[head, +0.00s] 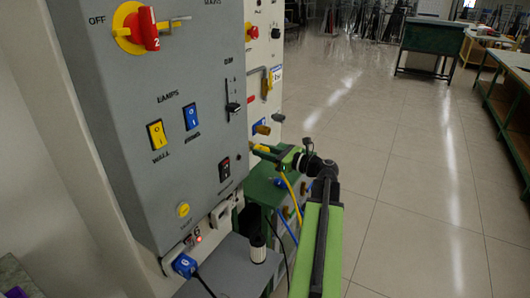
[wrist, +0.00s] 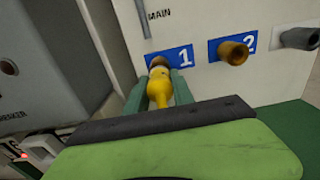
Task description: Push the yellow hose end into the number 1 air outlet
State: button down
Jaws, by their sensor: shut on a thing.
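My gripper (wrist: 158,82) is shut on the yellow hose end (wrist: 160,90), one green finger on each side. The hose end points at the number 1 air outlet (wrist: 156,61), a brass stub beside the blue plate marked 1 (wrist: 180,59). The tip lines up with the stub and overlaps it in the wrist view; I cannot tell how far it is inside. In the head view my gripper (head: 277,153) reaches left to the panel, and the yellow hose (head: 291,190) hangs below it. The number 1 outlet is not clear there.
The brass number 2 outlet (wrist: 233,52) and a grey stub (wrist: 299,38) stick out to the right. The grey switch box (head: 160,120) stands close on the left. A green stand (head: 262,188) is below my gripper. Open floor (head: 410,190) lies to the right.

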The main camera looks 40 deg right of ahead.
jog(key=shift+w+a, duration=0.15)
jog(key=shift+w, duration=0.4)
jog(key=c, duration=1)
grip_release()
jog(key=v, duration=1.7)
jog(key=shift+s, duration=0.2)
